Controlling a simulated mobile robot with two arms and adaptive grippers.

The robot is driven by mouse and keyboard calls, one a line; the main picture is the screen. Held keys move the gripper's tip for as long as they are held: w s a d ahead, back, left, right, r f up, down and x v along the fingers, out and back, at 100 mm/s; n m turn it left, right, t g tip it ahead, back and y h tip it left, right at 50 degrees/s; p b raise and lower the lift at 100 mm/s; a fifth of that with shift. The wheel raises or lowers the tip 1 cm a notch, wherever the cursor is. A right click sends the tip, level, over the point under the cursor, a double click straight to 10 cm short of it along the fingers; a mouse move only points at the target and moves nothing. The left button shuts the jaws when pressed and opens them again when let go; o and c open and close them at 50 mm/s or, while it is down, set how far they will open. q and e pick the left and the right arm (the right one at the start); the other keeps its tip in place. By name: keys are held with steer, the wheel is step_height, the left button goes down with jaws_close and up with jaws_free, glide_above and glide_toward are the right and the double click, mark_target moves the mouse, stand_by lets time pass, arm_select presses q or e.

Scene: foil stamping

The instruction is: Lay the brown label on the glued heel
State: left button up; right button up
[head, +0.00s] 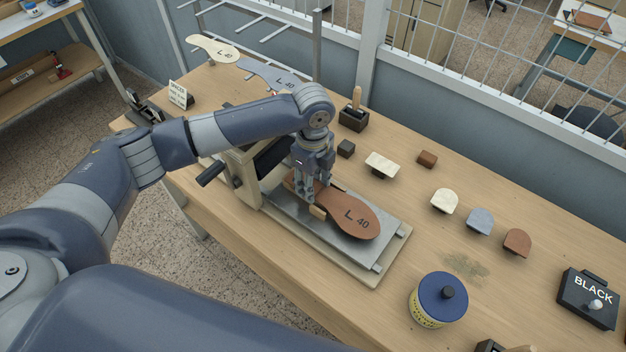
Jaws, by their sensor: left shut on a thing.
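A brown sole marked "L 40" (352,217) lies on the metal plate of the press, its wide end toward the lower right. Its narrow heel end is largely hidden beneath my left gripper (309,198). That gripper points down over the heel and is shut on a small tan block-like piece (318,212), mostly covered by the fingers. I cannot tell whether this piece touches the sole. A brown rounded label-like piece (517,241) rests on a small dark stand at the right, apart from the gripper. No glue can be made out on the heel. My right gripper is not in view.
Cream (445,200) and grey-blue (480,220) pieces stand beside the brown one. A blue-lidded pot (440,299) stands at the front, and a "BLACK" ink box (589,297) at the right. The press plate (388,239) surrounds the sole. A wooden-handled tool stands in a dark holder (354,119).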

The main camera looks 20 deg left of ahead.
arm_select(q)
steer(key=shift+p, duration=0.45)
stand_by(0.6)
steer(key=shift+s+f+p, duration=0.15)
steer(key=shift+f+p, duration=0.05)
steer(key=shift+p, duration=0.1)
stand_by(1.0)
steer(key=o, duration=0.8)
steer(key=shift+f, duration=0.1)
steer(key=shift+r, duration=0.25)
step_height(320, 180, up, 12)
steer(key=shift+f, duration=0.15)
steer(key=shift+d+f, duration=0.1)
